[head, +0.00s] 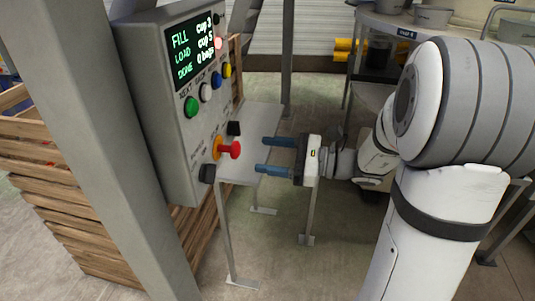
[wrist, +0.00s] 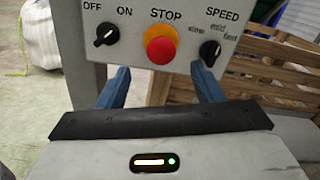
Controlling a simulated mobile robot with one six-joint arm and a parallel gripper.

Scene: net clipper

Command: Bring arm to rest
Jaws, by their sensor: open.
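My gripper (head: 279,156) is open and empty. Its two blue fingers point left toward the control box (head: 150,120) and stop short of it in the head view. In the wrist view my gripper (wrist: 163,92) faces the lower panel, with a finger on either side. The red stop button (wrist: 162,43) on its yellow base shows between the fingers, and also in the head view (head: 235,149). The black off/on knob (wrist: 106,34) is at left and the black speed knob (wrist: 210,50) at right.
A small grey table (head: 262,118) stands behind and below the fingers. A wooden slatted crate (head: 60,205) is at left, behind a grey post (head: 100,150). A round-edged shelf (head: 400,25) with pots is at back right. The floor (head: 270,270) in front is clear.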

